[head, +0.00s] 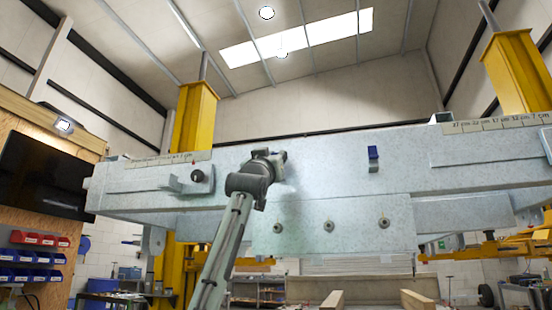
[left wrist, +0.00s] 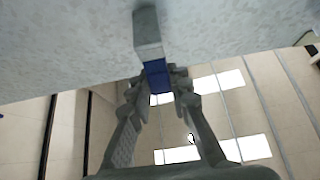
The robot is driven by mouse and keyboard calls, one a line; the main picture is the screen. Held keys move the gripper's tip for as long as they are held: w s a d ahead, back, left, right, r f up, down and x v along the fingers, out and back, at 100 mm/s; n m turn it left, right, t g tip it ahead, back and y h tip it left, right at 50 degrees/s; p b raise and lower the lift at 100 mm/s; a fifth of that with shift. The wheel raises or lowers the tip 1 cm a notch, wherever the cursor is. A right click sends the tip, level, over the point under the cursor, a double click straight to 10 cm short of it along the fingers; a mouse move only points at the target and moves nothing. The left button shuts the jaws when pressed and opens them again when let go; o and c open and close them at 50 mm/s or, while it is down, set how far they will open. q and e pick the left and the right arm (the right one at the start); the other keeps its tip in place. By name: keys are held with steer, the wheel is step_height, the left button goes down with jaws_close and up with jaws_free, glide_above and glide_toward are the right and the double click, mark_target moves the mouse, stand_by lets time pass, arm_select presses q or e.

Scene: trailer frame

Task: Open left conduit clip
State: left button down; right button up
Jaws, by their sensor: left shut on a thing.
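A conduit clip shows in the left wrist view as a grey metal bracket (left wrist: 148,35) with a blue end (left wrist: 157,76), standing out from the trailer frame's galvanized face. My left gripper (left wrist: 158,88) has its two fingers on either side of the blue end and is shut on it. In the head view my left gripper (head: 279,158) is up against the long beam (head: 325,165), and my wrist hides the clip there. A second clip with a blue top (head: 373,153) sits on the beam to the right, untouched. My right gripper is out of view.
A hook-like bracket with a dark round knob (head: 197,176) is on the beam to the left. Several round bolts (head: 328,226) line the plate below. Yellow posts (head: 195,115) stand behind the beam. Blue and red bins (head: 38,239) are at the far left.

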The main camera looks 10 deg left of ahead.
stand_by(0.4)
arm_select(q)
steer(key=c, duration=1.4)
jaws_free()
steer(key=shift+s, duration=0.1)
steer(key=v, duration=1.2)
steer(key=shift+a, duration=0.1)
